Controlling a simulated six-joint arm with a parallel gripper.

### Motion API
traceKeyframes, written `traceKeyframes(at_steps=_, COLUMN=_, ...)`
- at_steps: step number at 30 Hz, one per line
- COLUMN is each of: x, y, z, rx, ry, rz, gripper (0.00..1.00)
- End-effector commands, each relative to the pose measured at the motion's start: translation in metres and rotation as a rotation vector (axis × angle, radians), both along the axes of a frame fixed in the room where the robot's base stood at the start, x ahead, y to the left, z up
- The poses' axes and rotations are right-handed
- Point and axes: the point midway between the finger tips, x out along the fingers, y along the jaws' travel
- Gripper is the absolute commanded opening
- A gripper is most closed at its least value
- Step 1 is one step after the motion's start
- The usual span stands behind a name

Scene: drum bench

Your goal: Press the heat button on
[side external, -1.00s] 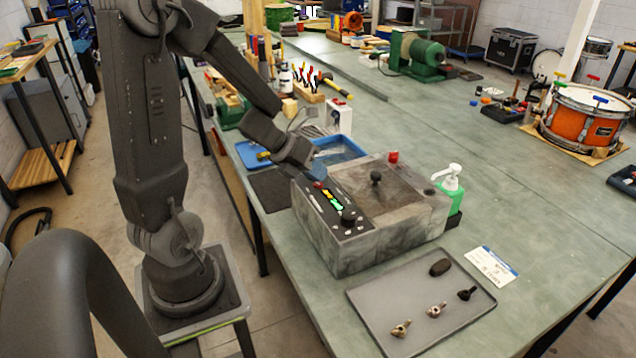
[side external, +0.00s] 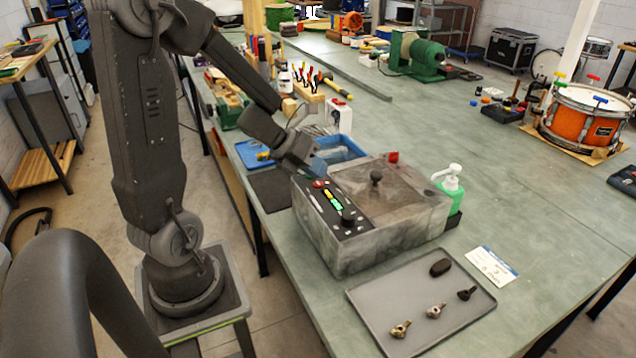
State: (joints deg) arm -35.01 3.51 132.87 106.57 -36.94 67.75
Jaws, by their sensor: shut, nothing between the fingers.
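The grey box-shaped machine (side external: 385,235) stands on the bench with a sloping black control panel (side external: 338,224) on its left side. The panel has a red button (side external: 319,184) at its far end, a row of yellow and green lit buttons (side external: 335,201), and a black knob (side external: 348,217) at the near end. Labels are too small to read, so I cannot tell which one is the heat button. My gripper (side external: 317,167) is shut and empty, just above and behind the red button, apart from it as far as I can see.
A lid with a black knob (side external: 376,178) and a red cap (side external: 393,158) are on the machine's top. A green pump bottle (side external: 452,190) stands to its right. A grey tray (side external: 375,307) with small parts lies in front. A blue bin (side external: 340,150) is behind.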

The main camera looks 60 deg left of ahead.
Motion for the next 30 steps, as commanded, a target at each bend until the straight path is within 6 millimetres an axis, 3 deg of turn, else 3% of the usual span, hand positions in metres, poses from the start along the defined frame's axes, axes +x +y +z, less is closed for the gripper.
traceKeyframes(at_steps=5, x=0.0, y=0.0, z=0.004, rx=0.002, ry=-0.002, rz=-0.003, gripper=0.0)
traceKeyframes(at_steps=21, x=0.001, y=0.0, z=0.054, rx=0.002, ry=-0.004, rz=-0.002, gripper=0.0)
traceKeyframes(at_steps=30, x=0.0, y=0.0, z=0.06, rx=0.001, ry=0.0, rz=-0.001, gripper=0.0)
